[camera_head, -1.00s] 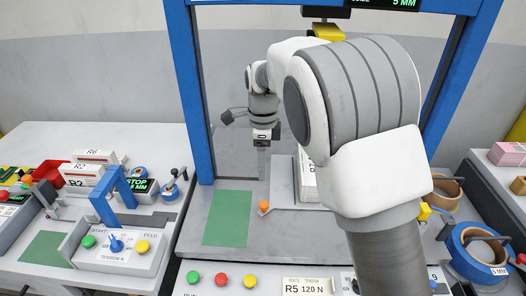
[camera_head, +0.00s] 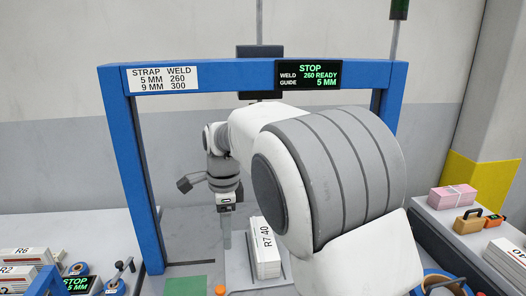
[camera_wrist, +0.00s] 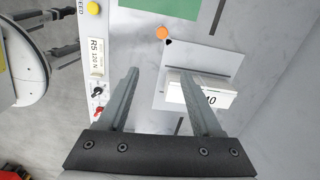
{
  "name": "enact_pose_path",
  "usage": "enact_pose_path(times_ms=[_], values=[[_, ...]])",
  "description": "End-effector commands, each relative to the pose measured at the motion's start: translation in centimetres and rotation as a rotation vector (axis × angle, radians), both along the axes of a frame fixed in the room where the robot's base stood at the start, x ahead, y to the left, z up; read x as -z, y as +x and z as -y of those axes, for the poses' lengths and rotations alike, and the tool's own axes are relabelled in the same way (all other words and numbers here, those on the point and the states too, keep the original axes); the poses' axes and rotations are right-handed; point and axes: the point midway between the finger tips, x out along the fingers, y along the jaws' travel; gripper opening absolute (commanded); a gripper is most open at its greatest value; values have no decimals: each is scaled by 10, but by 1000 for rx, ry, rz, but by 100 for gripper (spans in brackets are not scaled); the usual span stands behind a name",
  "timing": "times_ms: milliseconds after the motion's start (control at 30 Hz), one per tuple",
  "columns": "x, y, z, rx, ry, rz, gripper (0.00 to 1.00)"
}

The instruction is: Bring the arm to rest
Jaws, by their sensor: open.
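My arm reaches forward from the lower right in the head view, bent, with its wrist inside the blue frame. My gripper (camera_wrist: 163,100) is open, with its two grey fingers apart and nothing between them in the wrist view. In the head view the gripper (camera_head: 226,235) points down, left of a white bundle marked R7 40 (camera_head: 265,250). The bundle lies on a light plate (camera_wrist: 215,68) and shows partly behind the right finger in the wrist view. My upper arm hides much of the right side of the frame in the head view.
The blue frame (camera_head: 125,170) stands around my forearm, its display (camera_head: 308,75) reading STOP, 260 READY. A green patch (camera_wrist: 170,18) and an orange knob (camera_wrist: 162,33) are near the bundle. White bundles (camera_head: 25,262) are at left; a pink bundle (camera_head: 451,197) is at right.

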Motion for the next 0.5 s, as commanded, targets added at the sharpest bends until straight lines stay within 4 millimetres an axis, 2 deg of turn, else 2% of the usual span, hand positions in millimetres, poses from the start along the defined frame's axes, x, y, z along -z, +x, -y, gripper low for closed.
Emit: enact_pose_path(times_ms=[33, 200, 500], values=[[-13, -4, 16, -34, 15, 17, 66], [-44, -23, 62, -192, 43, 76, 66], [-81, -73, 134, -477, 34, 200, 66]])
